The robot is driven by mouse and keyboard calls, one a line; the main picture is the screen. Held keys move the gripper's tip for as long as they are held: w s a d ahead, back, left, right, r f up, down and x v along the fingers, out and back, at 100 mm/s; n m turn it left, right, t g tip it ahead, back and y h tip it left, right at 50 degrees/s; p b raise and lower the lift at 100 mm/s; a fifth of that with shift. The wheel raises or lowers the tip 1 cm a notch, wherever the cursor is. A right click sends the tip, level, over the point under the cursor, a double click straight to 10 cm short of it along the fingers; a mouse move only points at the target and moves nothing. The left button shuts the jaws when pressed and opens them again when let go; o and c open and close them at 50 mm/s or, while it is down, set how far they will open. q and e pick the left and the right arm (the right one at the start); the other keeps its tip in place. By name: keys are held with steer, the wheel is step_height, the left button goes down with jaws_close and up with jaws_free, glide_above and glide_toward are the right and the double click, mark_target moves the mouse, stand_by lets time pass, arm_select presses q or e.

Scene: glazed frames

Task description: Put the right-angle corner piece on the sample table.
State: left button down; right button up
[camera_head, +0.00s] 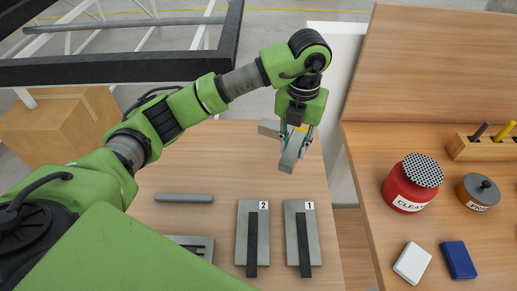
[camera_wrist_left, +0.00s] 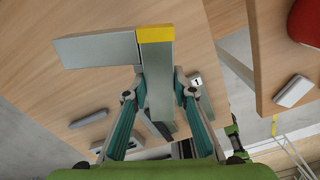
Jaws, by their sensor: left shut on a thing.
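The right-angle corner piece (camera_head: 289,160) is a grey L-shaped bar with a yellow corner. My left gripper (camera_head: 297,130) is shut on one leg of it and holds it above the far right part of a wooden table (camera_head: 180,240). In the left wrist view the corner piece (camera_wrist_left: 98,49) shows its other leg pointing left, with the left gripper's fingers (camera_wrist_left: 157,85) on both sides of the held leg. A second wooden table (camera_head: 355,190) stands on the right. I cannot tell which one is the sample table. My right gripper is not in view.
Plates marked 2 (camera_head: 244,232) and 1 (camera_head: 311,230) and a grey bar (camera_head: 183,198) lie on the left table.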

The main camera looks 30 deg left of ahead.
arm_select(q)
steer(key=p, duration=0.3)
glide_above(266, 165)
step_height(266, 165, down, 7)
steer(key=shift+d+r, duration=0.1)
steer(key=shift+r, duration=0.05)
step_height(266, 165, down, 2)
steer(key=shift+f+p, duration=0.2)
steer(key=shift+p, duration=0.15)
steer(key=shift+f, duration=0.55)
steer(key=c, duration=1.7)
jaws_free()
steer(key=shift+f, duration=0.1)
